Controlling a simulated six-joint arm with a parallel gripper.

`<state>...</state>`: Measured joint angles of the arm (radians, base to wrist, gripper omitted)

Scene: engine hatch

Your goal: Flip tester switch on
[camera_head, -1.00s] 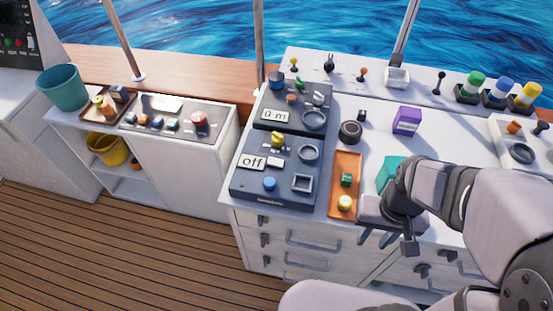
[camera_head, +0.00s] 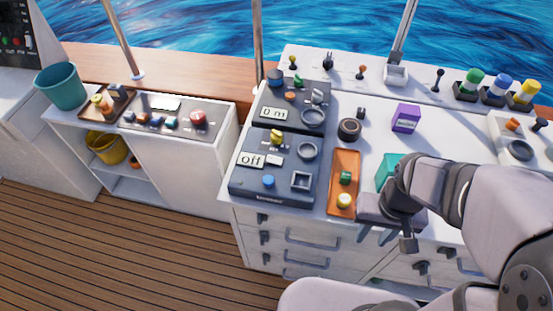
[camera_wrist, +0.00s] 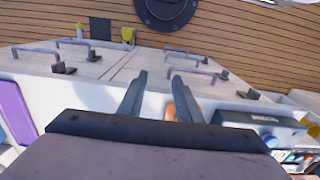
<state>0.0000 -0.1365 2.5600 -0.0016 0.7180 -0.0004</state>
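A dark panel (camera_head: 240,185) with a display reading "Off" sits at the front left of the white counter. It carries a yellow switch (camera_head: 277,139), a blue button (camera_head: 268,181), a round ring and a square frame. I cannot read its front label, so I cannot confirm it is the tester. Its edge also shows at the right of the wrist view (camera_wrist: 250,121). My gripper (camera_head: 376,238) is over the counter's front edge, right of the panel and apart from it. In the wrist view its two fingers (camera_wrist: 160,78) are spread with nothing between them.
A second dark panel (camera_head: 268,119) reading "0 m" sits behind. An orange tray (camera_head: 342,193) with a green and a yellow piece lies between panel and gripper. A teal block (camera_head: 385,172) is beside my wrist. A purple box (camera_head: 405,118) and black ring (camera_head: 349,129) stand behind.

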